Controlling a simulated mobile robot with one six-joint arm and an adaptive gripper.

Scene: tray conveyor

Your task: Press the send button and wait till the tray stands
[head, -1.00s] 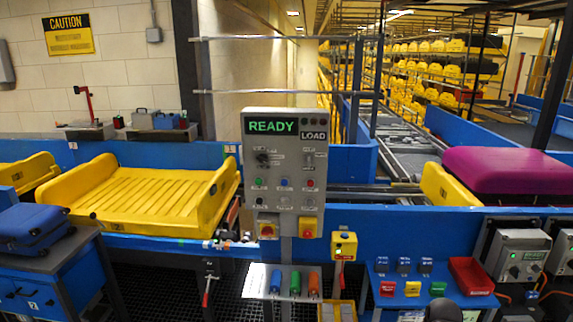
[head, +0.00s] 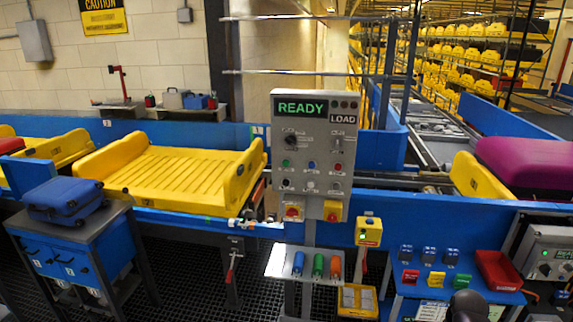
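A grey control panel (head: 310,190) stands on a post in the middle of the head view. Its screen (head: 300,108) reads READY in green, with LOAD beside it. Below are a green button (head: 285,163), a red button (head: 337,167) and other small controls; their labels are too small to read, so I cannot tell which is send. A yellow box (head: 369,232) with a small green light or button hangs right of the post. An empty yellow tray (head: 170,194) sits on the blue conveyor left of the panel.
A blue suitcase (head: 66,200) lies on a blue cabinet (head: 75,255) at left. Another yellow tray (head: 480,180) bears a purple case (head: 535,163) at right. A blue bench (head: 452,280) with small coloured blocks and a red bin (head: 497,270) stands front right. Dark grating floor shows between.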

